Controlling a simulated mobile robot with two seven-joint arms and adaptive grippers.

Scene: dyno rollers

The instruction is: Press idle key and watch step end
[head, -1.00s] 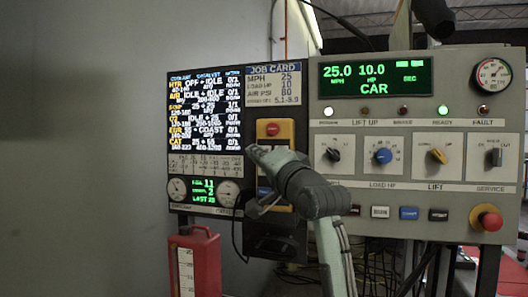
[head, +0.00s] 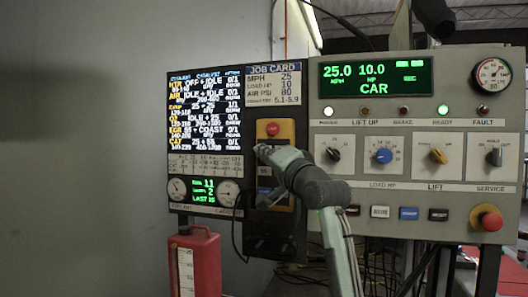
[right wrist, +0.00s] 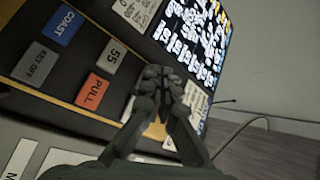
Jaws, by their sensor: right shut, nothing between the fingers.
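The hand-held key box (head: 287,130) hangs in a yellow frame with a red button at its top, left of the main console. My right gripper (head: 263,151) is shut and empty at the front of this box and hides part of its keys. In the right wrist view, the shut fingertips (right wrist: 158,76) are over the panel beside the 55 key (right wrist: 110,57). The COAST key (right wrist: 67,25), KEY OFF key (right wrist: 40,62) and PULL key (right wrist: 91,91) show. I cannot make out an idle key or tell whether the fingertips touch one. The step screen (head: 205,110) is lit. My left gripper is not in view.
The job card (head: 273,85) sits above the key box. The main console (head: 450,125) stands to the right, with knobs, a red stop button (head: 487,218) and a display reading 25.0 and 10.0. A red can (head: 206,265) stands below the screen.

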